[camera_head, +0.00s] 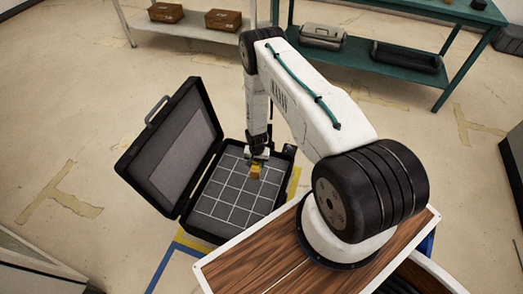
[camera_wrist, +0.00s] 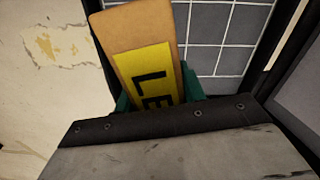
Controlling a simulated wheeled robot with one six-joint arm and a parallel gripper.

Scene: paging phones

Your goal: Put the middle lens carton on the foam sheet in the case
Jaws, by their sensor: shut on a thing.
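My gripper (camera_head: 258,156) is shut on a lens carton (camera_head: 256,171), a small tan box with a yellow label. In the wrist view the carton (camera_wrist: 145,55) shows its label with black letters "LE", and it sits tilted between green fingertips. An open black case (camera_head: 188,222) stands on the floor with its lid raised at the left. The grey foam sheet (camera_head: 228,196) inside has a white grid, and the carton is over its upper right part. Whether the carton touches the foam cannot be told. No other carton shows on the visible foam.
My wooden deck is at the lower right of the case. A white shelf (camera_head: 190,42) with two brown boxes (camera_head: 166,12) stands at the back left. A green bench (camera_head: 390,38) with a grey toolbox (camera_head: 322,36) and black tray (camera_head: 407,56) stands at the back right. Floor left is clear.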

